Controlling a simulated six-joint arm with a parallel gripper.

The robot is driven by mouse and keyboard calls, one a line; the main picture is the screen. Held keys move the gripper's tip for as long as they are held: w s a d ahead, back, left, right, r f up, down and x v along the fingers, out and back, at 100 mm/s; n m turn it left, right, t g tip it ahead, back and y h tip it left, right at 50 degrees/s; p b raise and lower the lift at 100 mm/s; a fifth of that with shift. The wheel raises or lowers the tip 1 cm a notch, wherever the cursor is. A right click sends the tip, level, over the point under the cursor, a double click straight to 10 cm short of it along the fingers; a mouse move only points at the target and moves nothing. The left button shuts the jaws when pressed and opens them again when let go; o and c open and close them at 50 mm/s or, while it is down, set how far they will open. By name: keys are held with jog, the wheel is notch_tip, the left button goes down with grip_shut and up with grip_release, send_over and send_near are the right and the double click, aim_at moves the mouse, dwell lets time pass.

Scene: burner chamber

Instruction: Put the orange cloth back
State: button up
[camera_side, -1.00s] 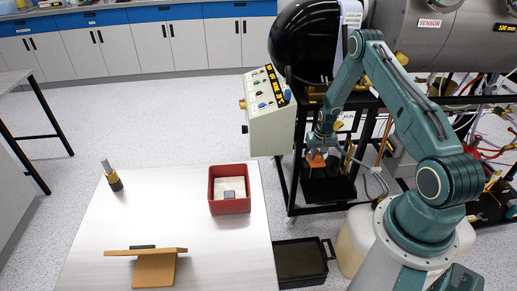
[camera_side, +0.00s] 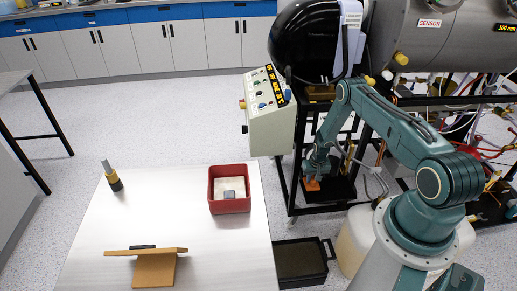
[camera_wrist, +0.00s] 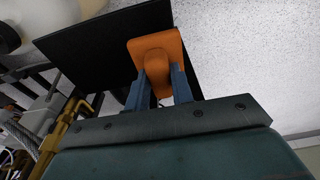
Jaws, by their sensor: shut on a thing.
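The orange cloth (camera_side: 312,184) is at my gripper (camera_side: 314,174), low inside the black frame under the burner rig. In the wrist view the cloth (camera_wrist: 158,48) is a small folded orange piece between the two blue fingertips of my gripper (camera_wrist: 163,78), which are shut on it. The cloth is over a black tray or shelf (camera_side: 335,190), which also shows as a dark plate in the wrist view (camera_wrist: 85,45). I cannot tell whether the cloth touches it.
A control box (camera_side: 271,110) and the rig's black frame stand close around my gripper. A black bin (camera_side: 300,262) is on the floor. The table (camera_side: 205,245) holds a red box (camera_side: 229,208), a cylindrical tool (camera_side: 112,177) and a brown stand (camera_side: 154,271).

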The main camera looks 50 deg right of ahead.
aim_at(311, 185)
jog(key=shift+f, duration=0.5)
jog(key=shift+f, duration=0.1)
jog(key=shift+f, duration=1.8)
jog(key=shift+f, duration=0.15)
jog(key=o, duration=1)
jog(key=shift+c, duration=0.2)
jog(key=shift+s+a+r, duration=0.2)
jog(key=shift+r, duration=1.85)
jog(key=shift+s+a+r, duration=0.25)
jog(key=shift+r, duration=1.75)
jog(key=shift+s+a+r, duration=0.2)
jog(key=shift+r, duration=1.85)
